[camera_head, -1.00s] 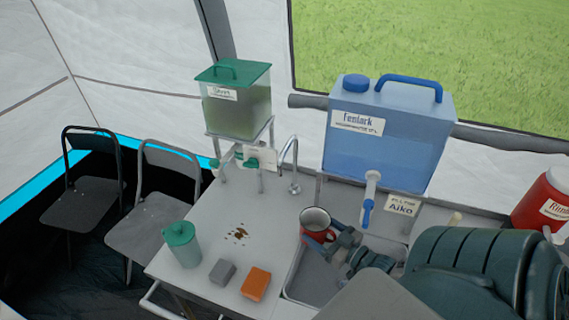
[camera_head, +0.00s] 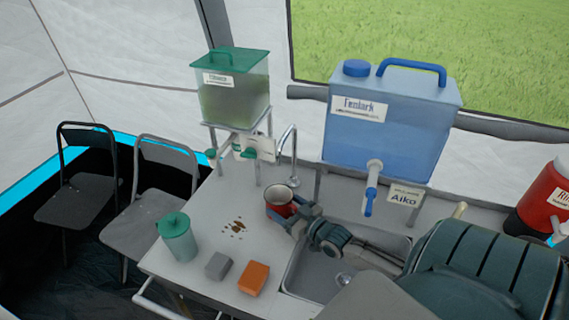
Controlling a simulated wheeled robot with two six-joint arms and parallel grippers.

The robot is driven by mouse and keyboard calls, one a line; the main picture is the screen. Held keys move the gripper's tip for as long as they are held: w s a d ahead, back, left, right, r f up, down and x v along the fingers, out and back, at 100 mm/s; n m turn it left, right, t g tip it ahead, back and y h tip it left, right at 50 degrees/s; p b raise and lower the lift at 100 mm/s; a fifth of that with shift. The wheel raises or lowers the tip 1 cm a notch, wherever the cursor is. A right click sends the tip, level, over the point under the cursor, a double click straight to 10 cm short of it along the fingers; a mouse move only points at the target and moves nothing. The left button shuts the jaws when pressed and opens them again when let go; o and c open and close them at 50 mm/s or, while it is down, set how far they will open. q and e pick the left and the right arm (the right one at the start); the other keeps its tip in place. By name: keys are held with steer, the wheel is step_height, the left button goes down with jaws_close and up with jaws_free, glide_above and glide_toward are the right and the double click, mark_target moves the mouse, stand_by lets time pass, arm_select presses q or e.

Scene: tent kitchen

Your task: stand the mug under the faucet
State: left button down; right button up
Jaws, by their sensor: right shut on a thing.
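The red mug (camera_head: 279,211) with a pale inside is upright at the left edge of the sink. My right gripper (camera_head: 297,218) is shut on it from its right side and hides part of it. Whether the mug touches the counter I cannot tell. The curved metal faucet (camera_head: 291,150) rises from the counter behind the mug. The mug is in front of the faucet and a little to its left. My left gripper is not in view.
The sink (camera_head: 312,270) lies under my right arm. A blue water tank (camera_head: 390,125) with a blue tap stands behind it. A green-lidded dispenser (camera_head: 232,95) is at back left. A green-lidded jug (camera_head: 177,238), a grey block (camera_head: 218,265) and an orange block (camera_head: 253,278) stand at front left. Brown spots (camera_head: 236,228) mark the counter.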

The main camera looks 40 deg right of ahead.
steer(key=shift+f, duration=0.2)
steer(key=o, duration=1)
steer(key=shift+o, duration=0.2)
steer(key=shift+r, duration=0.15)
steer(key=shift+s, duration=0.25)
steer(key=s+d+p, duration=0.1)
steer(key=s+p, duration=0.1)
steer(key=s, duration=0.9)
steer(key=shift+s, duration=0.25)
